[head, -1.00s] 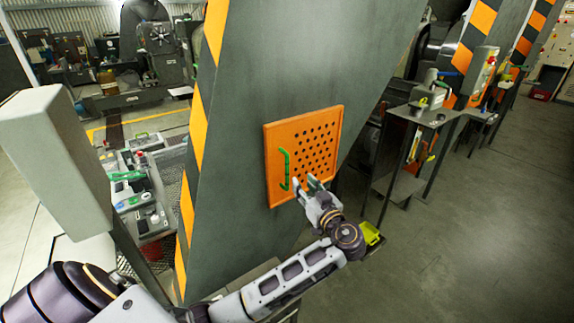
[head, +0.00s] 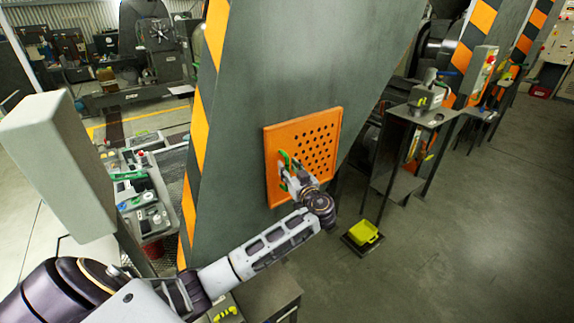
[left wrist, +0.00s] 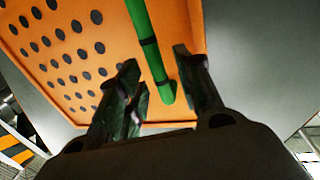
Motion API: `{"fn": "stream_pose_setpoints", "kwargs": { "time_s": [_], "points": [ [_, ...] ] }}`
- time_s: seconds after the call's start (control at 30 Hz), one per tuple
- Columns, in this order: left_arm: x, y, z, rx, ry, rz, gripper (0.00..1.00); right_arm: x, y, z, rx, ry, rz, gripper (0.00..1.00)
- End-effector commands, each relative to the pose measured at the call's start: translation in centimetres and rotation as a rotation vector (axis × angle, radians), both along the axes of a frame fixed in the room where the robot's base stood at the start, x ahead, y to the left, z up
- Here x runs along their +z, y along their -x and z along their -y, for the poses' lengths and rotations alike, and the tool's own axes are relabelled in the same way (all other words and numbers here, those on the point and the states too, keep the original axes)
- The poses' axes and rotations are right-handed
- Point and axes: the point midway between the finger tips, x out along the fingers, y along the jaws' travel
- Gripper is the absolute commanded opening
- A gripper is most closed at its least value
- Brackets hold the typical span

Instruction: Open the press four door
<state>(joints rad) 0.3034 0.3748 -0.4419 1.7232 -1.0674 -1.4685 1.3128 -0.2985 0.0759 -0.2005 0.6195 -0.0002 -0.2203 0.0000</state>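The press door is an orange panel (head: 318,142) with several dark holes, set in the grey slanted press body (head: 295,60). It looks shut. A green bar handle (head: 283,160) runs up its left side. My left gripper (head: 287,173) is at the handle's lower part and partly hides it. In the left wrist view the orange door (left wrist: 95,40) fills the upper middle. The green handle (left wrist: 150,50) runs down between the two open fingers (left wrist: 165,88), and no finger visibly closes on it. My right gripper is not in view.
A yellow-green tray (head: 363,232) sits on a dark base on the floor, right of my left arm. A grey stand (head: 405,150) with tools is to the right. A control console (head: 145,190) stands at left. The floor at right is clear.

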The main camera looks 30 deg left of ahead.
Motion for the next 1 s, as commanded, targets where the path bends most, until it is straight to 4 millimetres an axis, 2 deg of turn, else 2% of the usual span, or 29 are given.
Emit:
{"fn": "stream_pose_setpoints", "kwargs": {
  "time_s": [0.2, 0.57, 0.87, 1.0],
  "points": [
    [0.1, -0.9, -1.3, 0.0, 0.001, 0.001, 0.35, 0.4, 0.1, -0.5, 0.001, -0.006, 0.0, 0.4],
    [0.0, -1.1, -1.6, 0.0, 0.001, 0.001, 0.35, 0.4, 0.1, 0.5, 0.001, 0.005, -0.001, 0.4],
    [0.0, -1.1, -1.6, 0.0, 0.001, 0.001, 0.0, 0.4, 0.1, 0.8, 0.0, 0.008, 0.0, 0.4],
    [0.0, -1.1, -1.6, 0.0, 0.001, 0.001, 0.0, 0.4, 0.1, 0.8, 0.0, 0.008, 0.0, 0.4]
  ]
}}
